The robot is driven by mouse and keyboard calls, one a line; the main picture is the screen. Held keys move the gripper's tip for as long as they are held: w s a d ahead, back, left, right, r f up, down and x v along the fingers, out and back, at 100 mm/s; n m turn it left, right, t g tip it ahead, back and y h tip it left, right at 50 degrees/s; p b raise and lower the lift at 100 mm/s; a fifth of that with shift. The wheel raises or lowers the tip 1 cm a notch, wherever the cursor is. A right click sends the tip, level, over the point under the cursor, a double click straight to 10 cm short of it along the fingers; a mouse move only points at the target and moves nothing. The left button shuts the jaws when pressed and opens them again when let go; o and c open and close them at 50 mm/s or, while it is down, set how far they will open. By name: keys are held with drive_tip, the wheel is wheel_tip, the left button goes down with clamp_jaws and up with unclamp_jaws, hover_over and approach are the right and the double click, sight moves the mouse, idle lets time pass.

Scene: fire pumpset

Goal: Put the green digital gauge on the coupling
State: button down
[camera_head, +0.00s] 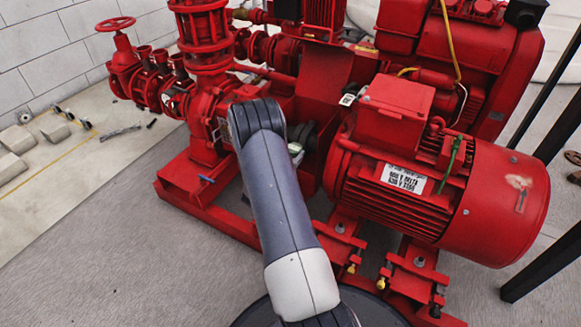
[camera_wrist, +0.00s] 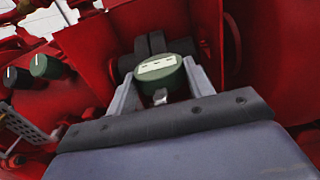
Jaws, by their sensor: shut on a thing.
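The green digital gauge (camera_wrist: 160,68) is a round green piece with a pale display, held between the two grey fingers of my gripper (camera_wrist: 161,80) in the wrist view. The coupling (camera_wrist: 150,44) is a dark grey part between red guards, just beyond the gauge. The gauge overlaps it in this view; I cannot tell whether they touch. In the head view the coupling (camera_head: 306,134) shows between the pump and the motor. A small pale green bit of the gauge (camera_head: 296,149) shows beside my arm, which hides most of my gripper.
The red motor (camera_head: 440,195) stands right of the coupling, and the red pump (camera_head: 205,115) stands left. Red guard walls (camera_wrist: 205,35) close in around the coupling. A green knob (camera_wrist: 45,66) and a black knob (camera_wrist: 14,77) show at left. Floor at front left is clear.

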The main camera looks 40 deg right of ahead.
wheel_tip(320, 180, down, 3)
drive_tip(key=shift+f+b, duration=0.2)
drive_tip(key=shift+b, duration=0.45)
drive_tip(key=c, duration=0.6)
unclamp_jaws()
drive_tip(key=shift+f, duration=0.2)
drive_tip(key=p+v, duration=0.3)
drive_tip(key=v, duration=0.9)
drive_tip(key=shift+r+p, duration=0.15)
drive_tip(key=shift+p, duration=0.15)
